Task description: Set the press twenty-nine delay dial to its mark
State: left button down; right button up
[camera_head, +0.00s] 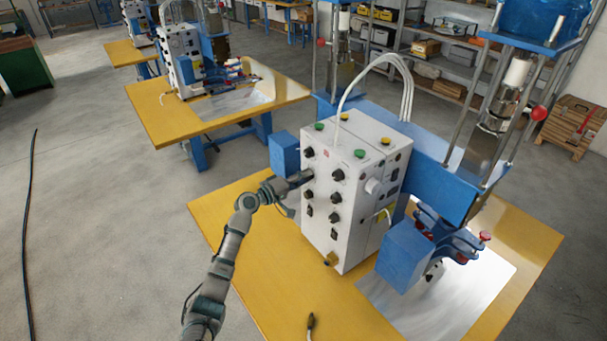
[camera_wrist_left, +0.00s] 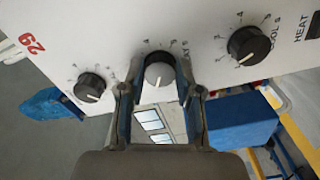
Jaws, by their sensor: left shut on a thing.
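The white control box of press twenty-nine (camera_head: 345,222) stands on a yellow table. In the left wrist view its panel (camera_wrist_left: 120,35) carries a red 29 and a row of black dials. My left gripper (camera_head: 303,180) reaches the panel's left column. In the left wrist view, my left gripper (camera_wrist_left: 160,92) is shut on the middle dial (camera_wrist_left: 159,72), one finger on each side. This dial has a grey face with a pale pointer line toward the picture's lower edge; its label is partly hidden. The head view hides this dial behind the gripper. My right gripper is out of view.
Neighbouring dials sit close by: one on the left (camera_wrist_left: 90,87) and the cool dial (camera_wrist_left: 249,45) on the right. A blue box (camera_head: 284,152) adjoins the control box's left side. The yellow table (camera_head: 245,240) is mostly clear at front left; a small dark-tipped thing (camera_head: 311,321) lies near its front.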

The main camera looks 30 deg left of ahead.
pick_arm(q)
jog(key=n+p, duration=1.2)
jog(key=n, duration=0.3)
jog(key=shift+f, duration=0.3)
dwell(0.4)
jog(key=c, duration=1)
grip_release()
jog(key=shift+o, duration=1.1)
jog(key=shift+a, duration=0.2)
